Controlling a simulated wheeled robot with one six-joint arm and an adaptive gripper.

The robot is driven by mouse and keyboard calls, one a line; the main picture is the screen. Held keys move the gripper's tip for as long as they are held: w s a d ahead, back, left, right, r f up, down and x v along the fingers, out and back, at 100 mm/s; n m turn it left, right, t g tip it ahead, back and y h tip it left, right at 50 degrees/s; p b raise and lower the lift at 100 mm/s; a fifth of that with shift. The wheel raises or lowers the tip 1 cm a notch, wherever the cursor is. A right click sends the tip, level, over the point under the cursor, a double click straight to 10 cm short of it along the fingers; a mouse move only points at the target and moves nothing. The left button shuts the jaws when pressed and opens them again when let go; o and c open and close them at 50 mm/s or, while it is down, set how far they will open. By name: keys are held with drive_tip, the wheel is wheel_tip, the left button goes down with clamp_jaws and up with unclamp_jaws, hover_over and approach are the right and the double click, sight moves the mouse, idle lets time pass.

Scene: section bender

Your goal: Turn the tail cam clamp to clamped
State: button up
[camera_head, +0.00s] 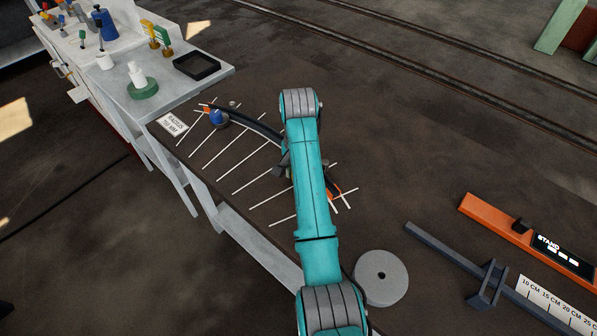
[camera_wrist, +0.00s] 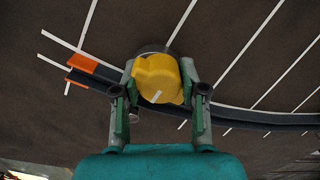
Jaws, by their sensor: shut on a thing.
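The tail cam clamp appears to be the yellow rounded knob (camera_wrist: 158,76) in the middle of the wrist view. My gripper (camera_wrist: 157,80) is shut on it, one finger on each side. A small white mark shows near the knob's lower edge. The knob sits beside a dark curved bar (camera_wrist: 262,117), whose orange-marked end (camera_wrist: 84,62) lies to its left. In the head view my arm hides the knob and my gripper. The bar (camera_head: 250,125) shows there left of my arm, with a blue knob (camera_head: 218,118) near its far end.
White lines cross the dark bench top (camera_head: 205,165) under the bar. A grey disc (camera_head: 381,278) is right of my arm. A white side table (camera_head: 185,95) with a black tray (camera_head: 197,66) is at upper left. An orange stand (camera_head: 500,228) is at right.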

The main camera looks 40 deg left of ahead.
idle(0.4)
drive_tip(key=o, duration=1.1)
drive_tip(key=shift+o, duration=0.2)
